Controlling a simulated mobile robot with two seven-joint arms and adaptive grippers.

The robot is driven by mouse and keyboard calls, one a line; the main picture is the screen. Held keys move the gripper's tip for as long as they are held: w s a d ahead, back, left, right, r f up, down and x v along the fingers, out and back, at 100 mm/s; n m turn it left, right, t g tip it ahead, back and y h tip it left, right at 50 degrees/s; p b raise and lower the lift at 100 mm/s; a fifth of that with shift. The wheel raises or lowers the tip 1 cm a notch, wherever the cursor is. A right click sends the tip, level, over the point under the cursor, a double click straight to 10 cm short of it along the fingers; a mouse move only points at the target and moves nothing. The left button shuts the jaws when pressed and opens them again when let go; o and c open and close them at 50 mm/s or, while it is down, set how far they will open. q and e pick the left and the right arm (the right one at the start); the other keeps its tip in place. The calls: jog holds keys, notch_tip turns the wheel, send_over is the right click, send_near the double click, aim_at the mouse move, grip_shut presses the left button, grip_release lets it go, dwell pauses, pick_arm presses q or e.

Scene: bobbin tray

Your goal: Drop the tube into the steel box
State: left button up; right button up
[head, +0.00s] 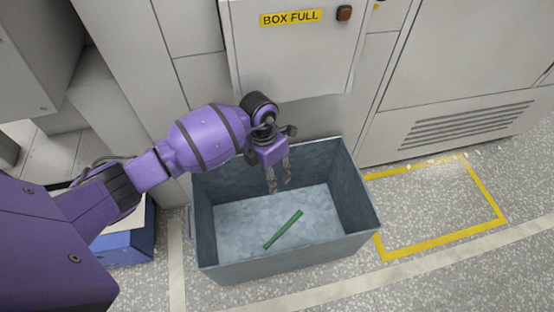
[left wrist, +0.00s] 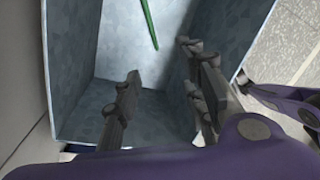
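The tube (head: 283,230) is thin and green and lies inside the steel box, slanted across its floor. In the left wrist view the tube (left wrist: 149,22) shows near the top edge, beyond my fingers. The steel box (head: 290,262) is an open grey metal bin on the floor; its wall also shows in the left wrist view (left wrist: 72,55). My left gripper (head: 278,185) hangs over the back part of the box, apart from the tube. In the left wrist view my left gripper (left wrist: 160,85) has its fingers spread with nothing between them. My right gripper is in neither view.
A machine panel with a yellow "BOX FULL" label (head: 291,18) and a reddish button (head: 344,13) stands behind the box. A blue box (head: 128,248) sits on the floor at left. A yellow floor outline (head: 440,240) at right encloses bare floor.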

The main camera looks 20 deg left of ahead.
pick_arm(q)
notch_tip(320, 180, up, 7)
dwell(0.3)
jog(key=shift+w+d, duration=0.1)
